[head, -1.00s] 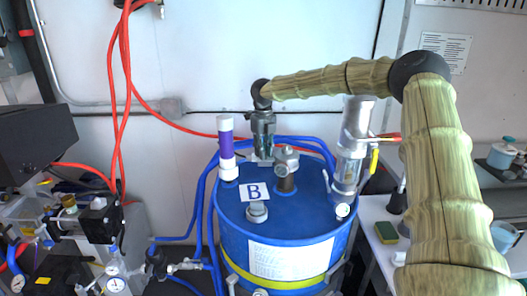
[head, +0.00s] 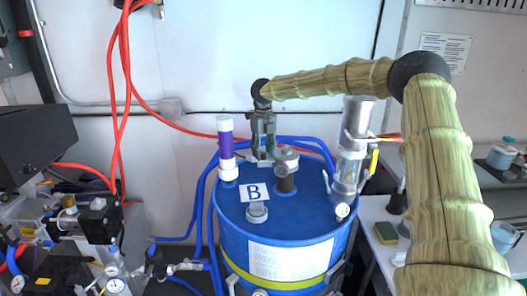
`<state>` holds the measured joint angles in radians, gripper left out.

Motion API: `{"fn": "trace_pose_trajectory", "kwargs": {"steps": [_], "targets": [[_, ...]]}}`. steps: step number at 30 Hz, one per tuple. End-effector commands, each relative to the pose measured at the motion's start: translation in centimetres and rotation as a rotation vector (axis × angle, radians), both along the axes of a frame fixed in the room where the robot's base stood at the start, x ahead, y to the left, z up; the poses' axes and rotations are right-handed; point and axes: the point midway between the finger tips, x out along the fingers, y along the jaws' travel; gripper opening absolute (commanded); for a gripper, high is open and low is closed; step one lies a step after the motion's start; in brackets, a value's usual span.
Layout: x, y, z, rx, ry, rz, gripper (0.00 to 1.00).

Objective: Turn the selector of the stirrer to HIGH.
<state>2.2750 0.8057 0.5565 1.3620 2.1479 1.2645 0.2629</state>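The blue drum (head: 275,226), marked B, stands at the centre. A short grey-capped fitting on a dark stem (head: 286,172) rises from its lid; it may be part of the stirrer, but I cannot tell for sure. No selector or HIGH marking is readable. My gripper (head: 262,157) points down over the back of the lid, just left of and behind this fitting. Its fingers are small and overlap grey parts. I cannot tell whether they touch anything or how far they are apart.
A purple and white tube (head: 226,152) stands on the lid's left, and a clear-and-metal cylinder (head: 351,150) with a yellow handle on its right. Blue hoses surround the drum. A table (head: 385,256) with a sponge (head: 386,232) is at right, valves and gauges at left.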

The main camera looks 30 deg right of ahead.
Motion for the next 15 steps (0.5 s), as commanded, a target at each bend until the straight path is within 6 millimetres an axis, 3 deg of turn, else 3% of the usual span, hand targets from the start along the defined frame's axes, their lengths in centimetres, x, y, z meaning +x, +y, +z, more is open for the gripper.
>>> {"fn": "trace_pose_trajectory", "kwargs": {"steps": [8, 15], "targets": [[-0.1, 0.0, 0.0, 0.000, 0.003, 0.000, 0.43], [0.0, 0.0, 2.3, 0.000, 0.001, 0.000, 0.43]]}}
